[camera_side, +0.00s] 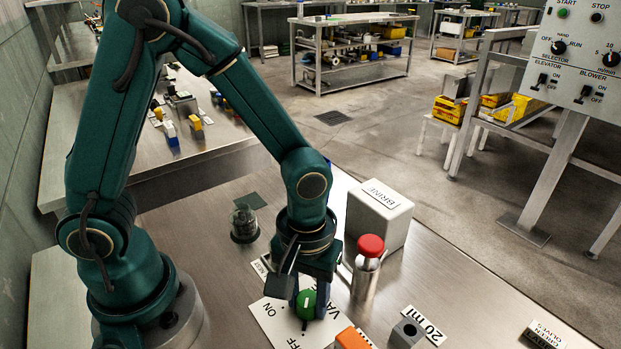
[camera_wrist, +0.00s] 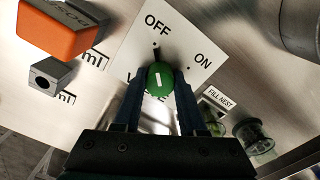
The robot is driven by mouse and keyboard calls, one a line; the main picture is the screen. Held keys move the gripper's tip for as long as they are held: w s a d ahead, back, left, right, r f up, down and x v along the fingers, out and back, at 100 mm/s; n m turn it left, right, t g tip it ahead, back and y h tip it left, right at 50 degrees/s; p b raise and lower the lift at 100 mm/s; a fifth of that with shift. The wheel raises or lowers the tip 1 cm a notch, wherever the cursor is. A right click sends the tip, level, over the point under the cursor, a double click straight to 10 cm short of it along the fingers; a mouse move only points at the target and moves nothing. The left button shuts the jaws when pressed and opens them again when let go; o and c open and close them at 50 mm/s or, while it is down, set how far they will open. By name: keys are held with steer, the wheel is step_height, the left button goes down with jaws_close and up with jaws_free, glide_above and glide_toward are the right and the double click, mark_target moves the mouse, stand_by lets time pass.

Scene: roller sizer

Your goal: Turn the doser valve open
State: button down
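The doser valve is a green knob (camera_side: 306,304) with a white mark on a white plate (camera_side: 272,322) lettered OFF, ON and partly hidden "VA". In the wrist view the knob (camera_wrist: 160,80) stands between my gripper's two fingers, and its white mark points up toward the OFF side. ON is on the right there. My gripper (camera_side: 308,292) reaches down over the knob, one finger on each side and very close to it. I cannot tell whether the fingers press on it. The fingers hide part of the plate.
An orange block (camera_wrist: 62,24) and a grey block with a hole (camera_side: 406,332) are close by. A clear jar (camera_side: 244,224) is left of my wrist. The table's right side is mostly bare.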

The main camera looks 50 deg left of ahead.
steer(key=shift+m, duration=0.4)
steer(key=m, duration=0.3)
steer(key=shift+m, duration=0.4)
steer(key=m, duration=1.3)
steer(key=shift+m, duration=0.3)
steer(key=shift+c, duration=2.3)
jaws_free()
